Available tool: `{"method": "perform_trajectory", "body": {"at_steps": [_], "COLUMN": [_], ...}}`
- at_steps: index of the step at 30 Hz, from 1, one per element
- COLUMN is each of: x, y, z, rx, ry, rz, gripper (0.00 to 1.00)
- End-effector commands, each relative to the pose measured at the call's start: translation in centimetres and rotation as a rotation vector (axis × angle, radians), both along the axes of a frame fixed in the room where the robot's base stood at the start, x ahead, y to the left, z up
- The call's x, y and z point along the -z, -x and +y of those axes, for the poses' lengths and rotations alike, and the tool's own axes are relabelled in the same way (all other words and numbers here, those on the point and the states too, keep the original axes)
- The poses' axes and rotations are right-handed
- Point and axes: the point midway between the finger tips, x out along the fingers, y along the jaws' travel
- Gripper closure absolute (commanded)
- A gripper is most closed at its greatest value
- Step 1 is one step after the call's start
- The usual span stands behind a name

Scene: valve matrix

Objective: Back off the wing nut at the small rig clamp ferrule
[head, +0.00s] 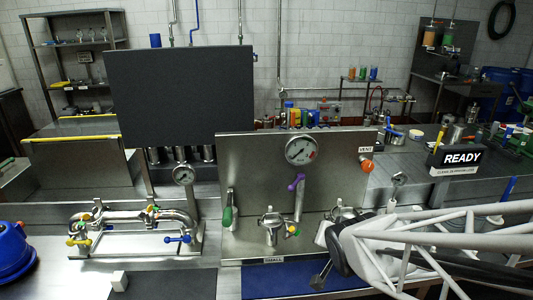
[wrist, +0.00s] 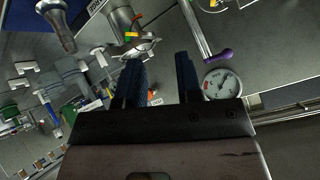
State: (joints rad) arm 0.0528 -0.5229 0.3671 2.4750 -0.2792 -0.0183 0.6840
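The small rig's clamp ferrule (head: 270,226) is a silver fitting on the steel panel, above a plate marked SMALL (head: 274,260). A small yellow and orange part, apparently its wing nut (head: 292,230), sits on its right side. In the wrist view, coloured bits at the top edge (wrist: 211,4) may be this clamp, mostly cut off. My gripper (head: 321,276) is to the right of and in front of the small clamp, apart from it. In the wrist view my gripper (wrist: 159,75) has its two dark blue fingers spread, with nothing held between them.
A second silver clamp (head: 343,213) stands to the right, partly hidden by my arm. A purple-handled lever (head: 296,184) and a gauge (head: 301,150) are above the small clamp. A green handle (head: 227,215) is to its left. An orange vent knob (head: 367,165) is upper right.

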Motion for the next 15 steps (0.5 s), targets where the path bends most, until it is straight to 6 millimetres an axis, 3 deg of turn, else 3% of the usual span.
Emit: {"method": "perform_trajectory", "body": {"at_steps": [15], "x": [-2.6], "y": [3.8], "z": [-0.3], "rx": [-0.058], "ry": [0.113], "rz": [0.189], "gripper": [0.67]}}
